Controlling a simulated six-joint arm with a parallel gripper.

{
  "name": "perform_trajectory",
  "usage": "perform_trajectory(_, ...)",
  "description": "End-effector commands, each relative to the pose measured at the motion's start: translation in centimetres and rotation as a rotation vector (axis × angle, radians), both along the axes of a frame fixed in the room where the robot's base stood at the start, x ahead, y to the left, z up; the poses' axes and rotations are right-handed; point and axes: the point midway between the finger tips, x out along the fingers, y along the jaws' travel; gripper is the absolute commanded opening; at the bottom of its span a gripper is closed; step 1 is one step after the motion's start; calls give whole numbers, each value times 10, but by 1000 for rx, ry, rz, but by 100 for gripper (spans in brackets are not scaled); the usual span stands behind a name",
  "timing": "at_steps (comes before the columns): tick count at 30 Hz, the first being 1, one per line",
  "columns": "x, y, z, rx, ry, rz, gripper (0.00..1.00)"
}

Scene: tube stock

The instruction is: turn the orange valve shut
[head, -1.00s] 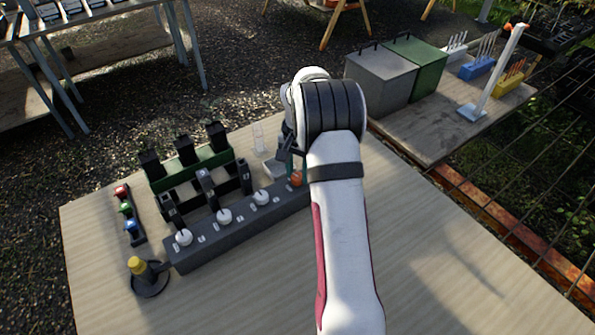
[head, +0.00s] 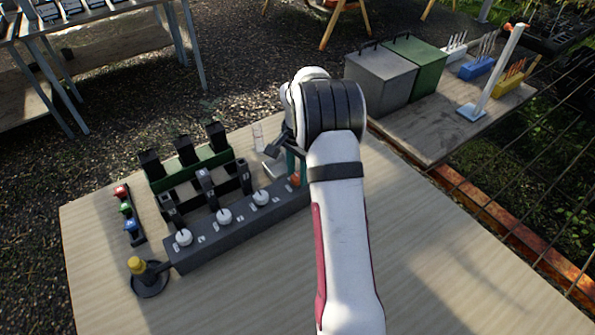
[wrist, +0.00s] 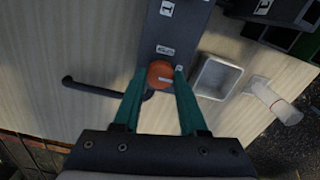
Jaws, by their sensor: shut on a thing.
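The orange valve (head: 295,181) is a round knob at the right end of a dark grey valve block (head: 240,222). In the wrist view the orange valve (wrist: 160,74) sits between my gripper's two green fingers, with a pale mark on its top. My gripper (wrist: 160,88) is shut on it, one finger on each side. In the head view my gripper (head: 294,165) is partly hidden by my arm. Three white knobs, one of them the near-left knob (head: 183,237), stand along the same block.
Dark upright holders on a green rack (head: 192,167) stand behind the block. A small tray (wrist: 215,77) and a clear tube (wrist: 275,103) lie beside the valve. A dark bent pipe (wrist: 98,88) is on the other side. A yellow button (head: 136,265) stands front left. The table's right side is clear.

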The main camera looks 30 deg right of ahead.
Motion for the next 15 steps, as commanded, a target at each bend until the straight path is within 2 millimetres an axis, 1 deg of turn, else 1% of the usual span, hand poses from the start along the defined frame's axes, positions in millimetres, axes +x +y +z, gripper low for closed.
perform_trajectory(4, 0, 0, 1, 2, 0, -2, 0)
perform_trajectory(5, 0, 0, 1, 2, 0, -2, 47)
perform_trajectory(6, 0, 0, 1, 2, 0, -2, 54)
perform_trajectory(9, 0, 0, 0, 1, 0, -1, 72)
perform_trajectory(15, 0, 0, 0, 1, 0, 0, 72)
